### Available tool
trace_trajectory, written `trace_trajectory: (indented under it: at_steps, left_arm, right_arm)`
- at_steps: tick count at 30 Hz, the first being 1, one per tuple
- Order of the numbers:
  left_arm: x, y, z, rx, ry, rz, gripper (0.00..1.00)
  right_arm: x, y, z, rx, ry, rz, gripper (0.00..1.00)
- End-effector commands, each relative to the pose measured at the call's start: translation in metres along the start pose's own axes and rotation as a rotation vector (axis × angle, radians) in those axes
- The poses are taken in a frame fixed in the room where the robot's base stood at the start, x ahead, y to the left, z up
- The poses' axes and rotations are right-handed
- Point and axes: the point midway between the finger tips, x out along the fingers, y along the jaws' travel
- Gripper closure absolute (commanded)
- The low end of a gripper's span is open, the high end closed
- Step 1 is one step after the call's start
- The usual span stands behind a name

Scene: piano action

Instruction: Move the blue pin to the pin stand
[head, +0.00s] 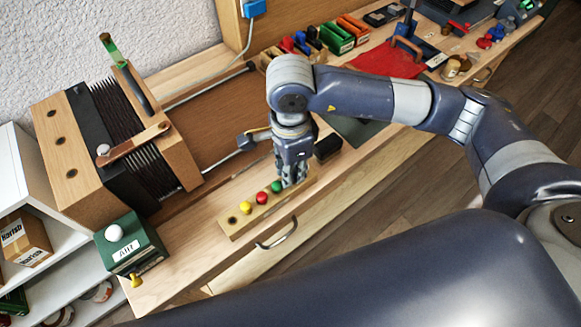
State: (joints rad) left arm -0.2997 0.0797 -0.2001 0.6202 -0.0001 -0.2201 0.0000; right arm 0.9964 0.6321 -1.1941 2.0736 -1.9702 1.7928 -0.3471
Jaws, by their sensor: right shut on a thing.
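The pin stand (262,212) is a light wooden bar lying along the bench front. A yellow pin (246,207), a red pin (262,198) and a green pin (276,187) stand in a row in it. A dark open hole shows at its left end. My right gripper (292,180) points down over the stand's right end, beside the green pin. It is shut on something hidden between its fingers. By its place in the row this is likely the blue pin, but no blue shows there. My left gripper is out of view.
A black block (328,147) sits close behind my right gripper. A bellows unit (120,130) and a green box (130,243) with a white knob stand at the left. A drawer handle (277,236) juts out below the stand. A red cloth (385,62) lies further back.

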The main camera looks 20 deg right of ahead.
Motion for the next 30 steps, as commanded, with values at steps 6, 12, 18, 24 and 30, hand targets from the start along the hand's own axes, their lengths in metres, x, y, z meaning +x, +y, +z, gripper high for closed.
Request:
trace_trajectory:
  at_steps: [6,12,18,24,30]
  left_arm:
    - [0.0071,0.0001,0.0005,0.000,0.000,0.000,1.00]
    - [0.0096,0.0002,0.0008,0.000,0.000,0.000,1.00]
    - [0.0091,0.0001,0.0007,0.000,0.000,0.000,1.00]
    - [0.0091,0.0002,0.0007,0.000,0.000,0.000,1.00]
    - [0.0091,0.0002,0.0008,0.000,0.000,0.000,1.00]
  right_arm:
    - [0.0042,-0.0002,-0.0001,0.000,0.000,-0.001,0.97]
    - [0.0051,-0.0003,-0.0001,0.000,0.000,-0.001,0.97]
    - [0.0047,-0.0002,-0.0001,0.000,0.000,-0.001,0.97]
    - [0.0048,-0.0001,0.0000,0.000,0.000,-0.001,0.68]
    - [0.0049,-0.0001,0.0000,0.000,0.000,-0.001,0.61]
